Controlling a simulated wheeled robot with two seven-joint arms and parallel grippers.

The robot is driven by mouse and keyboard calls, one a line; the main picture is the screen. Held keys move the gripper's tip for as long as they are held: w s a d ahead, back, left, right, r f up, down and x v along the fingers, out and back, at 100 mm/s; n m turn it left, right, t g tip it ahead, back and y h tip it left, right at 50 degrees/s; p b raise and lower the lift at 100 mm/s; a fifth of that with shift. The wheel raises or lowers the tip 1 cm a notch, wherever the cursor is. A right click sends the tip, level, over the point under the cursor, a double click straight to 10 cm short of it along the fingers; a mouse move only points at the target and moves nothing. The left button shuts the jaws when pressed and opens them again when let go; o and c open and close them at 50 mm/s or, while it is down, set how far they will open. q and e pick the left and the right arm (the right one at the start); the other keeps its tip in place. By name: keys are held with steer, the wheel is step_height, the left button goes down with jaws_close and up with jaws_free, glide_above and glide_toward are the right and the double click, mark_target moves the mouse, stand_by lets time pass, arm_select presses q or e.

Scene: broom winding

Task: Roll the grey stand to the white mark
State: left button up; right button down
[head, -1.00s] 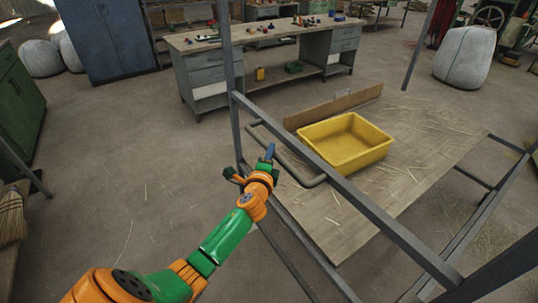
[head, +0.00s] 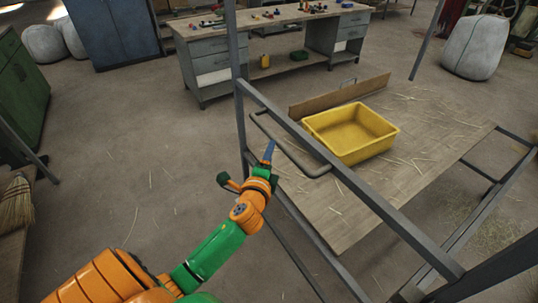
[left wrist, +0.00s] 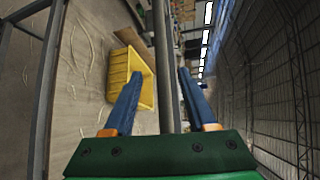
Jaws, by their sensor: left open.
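The grey stand is a tall metal frame (head: 345,179) with a wooden board (head: 345,220) low inside it. A bent grey handle bar (head: 293,160) sticks out on its near left side. My left gripper (head: 246,166) is open and empty beside this handle. In the left wrist view a grey bar (left wrist: 161,60) runs between the two blue fingers of my left gripper (left wrist: 160,100); I cannot tell whether it lies within their reach. No finger visibly touches it. My right gripper is out of view. I see no white mark on the visible floor.
A yellow tub (head: 350,152) rests on the board, among straw; it also shows in the left wrist view (left wrist: 120,72). A workbench (head: 205,75) stands behind. A green cabinet (head: 25,100) and a broom (head: 16,203) are at the left. The floor left of the stand is mostly clear.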

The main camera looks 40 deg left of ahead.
mark_target(278, 141)
arm_select(q)
steer(key=shift+s+d, duration=0.1)
steer(key=w+m+h+b, duration=0.1)
steer(key=w+h, duration=0.1)
steer(key=w+a+m+h+b, duration=0.1)
steer(key=w+h+b, duration=0.1)
steer(key=w, duration=0.1)
steer(key=w+a+f+m+t+h+b, duration=0.1)
steer(key=w+h+b, duration=0.1)
steer(key=shift+w+m, duration=0.3)
steer(key=shift+m, duration=0.1)
jaws_close()
steer(key=shift+b, duration=0.3)
stand_by(1.3)
